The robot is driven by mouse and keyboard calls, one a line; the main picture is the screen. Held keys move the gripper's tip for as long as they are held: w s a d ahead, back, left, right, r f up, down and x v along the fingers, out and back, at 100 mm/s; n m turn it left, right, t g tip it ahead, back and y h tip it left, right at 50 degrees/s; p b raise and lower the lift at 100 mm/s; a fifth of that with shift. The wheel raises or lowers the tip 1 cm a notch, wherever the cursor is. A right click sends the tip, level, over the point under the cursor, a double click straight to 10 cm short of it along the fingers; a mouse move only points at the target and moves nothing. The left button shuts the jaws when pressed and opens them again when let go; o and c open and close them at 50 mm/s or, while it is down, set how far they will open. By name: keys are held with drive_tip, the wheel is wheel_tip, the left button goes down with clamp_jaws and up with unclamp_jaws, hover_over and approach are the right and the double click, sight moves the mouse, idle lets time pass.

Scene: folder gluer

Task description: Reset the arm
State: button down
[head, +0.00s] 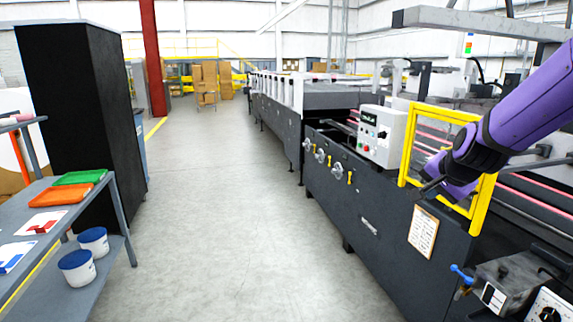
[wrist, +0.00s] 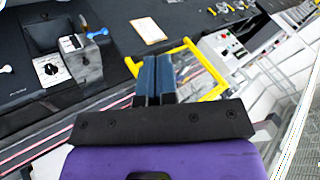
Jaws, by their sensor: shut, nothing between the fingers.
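My purple arm reaches in from the right in the head view. My gripper (head: 432,186) hangs in front of the yellow guard frame (head: 409,143) of the folder gluer (head: 345,195). In the wrist view my gripper (wrist: 157,60) shows two dark blue fingers close together, with nothing held. The yellow guard frame (wrist: 213,95) lies behind the fingers there. From these views I cannot tell whether the fingers touch the frame.
A control box (head: 382,135) stands on the machine left of the frame. A clipboard (head: 423,231) hangs on the machine's side. The grey floor aisle (head: 230,200) is clear. A shelf table (head: 60,215) with trays and tubs and a black cabinet (head: 75,110) stand at the left.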

drive_tip(key=s+a+r+n+g, duration=0.1)
drive_tip(key=s+r+n, duration=0.1)
drive_tip(key=s, duration=0.7)
drive_tip(key=s+a+r+n+g, duration=0.1)
drive_tip(key=s+r+n, duration=0.2)
drive_tip(key=s, duration=0.6)
drive_tip(key=s+r+n, duration=0.3)
drive_tip(key=s+n, duration=0.2)
drive_tip(key=s, duration=0.5)
drive_tip(key=shift+a+g, duration=0.4)
drive_tip(key=shift+r, duration=0.1)
